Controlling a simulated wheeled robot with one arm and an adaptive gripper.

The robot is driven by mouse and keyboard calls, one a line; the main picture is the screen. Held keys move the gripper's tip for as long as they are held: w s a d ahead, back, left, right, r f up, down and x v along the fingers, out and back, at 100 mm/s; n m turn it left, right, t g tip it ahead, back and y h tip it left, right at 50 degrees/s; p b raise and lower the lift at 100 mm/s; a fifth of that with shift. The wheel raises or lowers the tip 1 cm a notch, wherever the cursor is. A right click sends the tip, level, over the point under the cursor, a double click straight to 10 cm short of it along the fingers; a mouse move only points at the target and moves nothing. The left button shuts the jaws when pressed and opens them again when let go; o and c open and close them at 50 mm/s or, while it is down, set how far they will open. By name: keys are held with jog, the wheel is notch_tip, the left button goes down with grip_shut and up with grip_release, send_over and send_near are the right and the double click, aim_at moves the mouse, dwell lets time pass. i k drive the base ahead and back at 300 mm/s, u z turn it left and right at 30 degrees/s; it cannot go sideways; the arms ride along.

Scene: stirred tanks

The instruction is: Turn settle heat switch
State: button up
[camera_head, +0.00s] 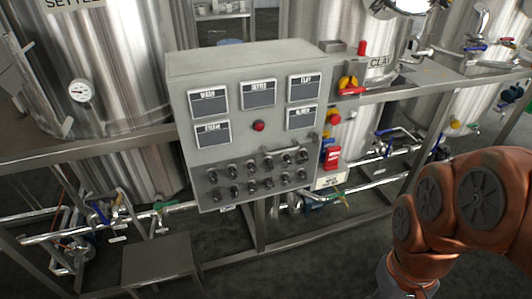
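The grey control box (180,100) stands in the middle of the view, in front of the steel tanks. Two rows of small dark switches (236,172) run across its lower front. The settle heat switch is among them or near them, but the labels are too small to tell which one it is. My orange arm shows at the lower right, apart from the box. My gripper is not in view.
A red button (258,126) sits mid-panel. A red and yellow switch (348,83) is right of the box. A metal frame rail (90,148) crosses behind it. A low metal step (158,258) stands at the lower left. Pipes and valves lie below the tanks.

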aim_at(234, 191)
jog(key=u, duration=0.55)
jog(key=k, duration=1.3)
jog(key=u, duration=0.45)
jog(key=i, duration=0.95)
jog(key=u, duration=0.55)
